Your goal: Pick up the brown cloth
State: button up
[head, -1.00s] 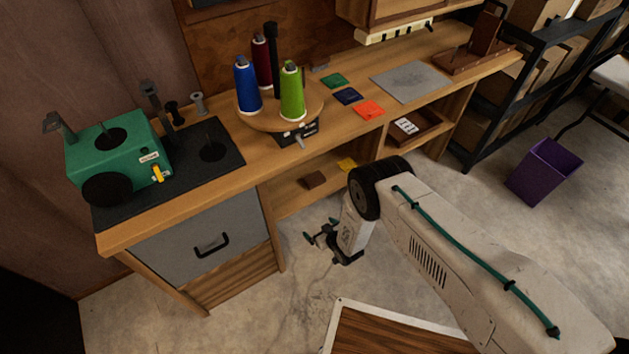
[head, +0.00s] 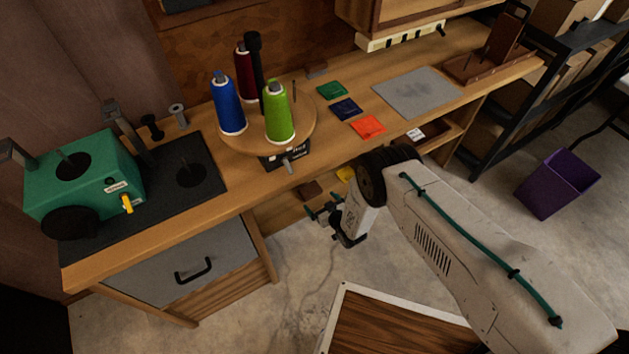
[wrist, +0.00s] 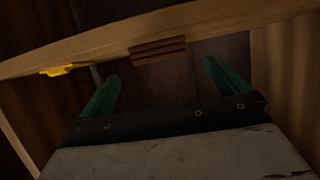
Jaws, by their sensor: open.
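The brown cloth (head: 311,190) lies folded on the low open shelf under the bench, left of a yellow cloth (head: 346,174). In the wrist view the brown cloth (wrist: 158,50) shows as a layered stack near the shelf's edge, between and just beyond my fingertips. My gripper (head: 320,212) is open and empty in front of the shelf, close to the brown cloth and apart from it. In the wrist view, the green fingers of my gripper (wrist: 162,70) are spread wide, and the yellow cloth (wrist: 66,70) is off to the left.
The wooden bench top (head: 238,190) overhangs the shelf. A grey drawer (head: 180,262) stands left of the shelf opening. On the bench are a round spool stand (head: 302,128), a green machine (head: 85,175) and several flat cloths. A purple bin (head: 557,184) stands on the floor at right.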

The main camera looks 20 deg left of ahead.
aim_at(312, 192)
jog(key=shift+w+a+f, duration=0.25)
jog(key=shift+w+a, duration=0.15)
jog(key=shift+w, duration=0.2)
jog(key=shift+w+a+f, duration=0.2)
jog(key=shift+w+a, duration=0.15)
jog(key=shift+w, duration=0.25)
jog(key=shift+a+x, duration=0.25)
jog(key=shift+x, duration=2.55)
jog(key=shift+s+r, duration=0.2)
jog(key=c, duration=0.9)
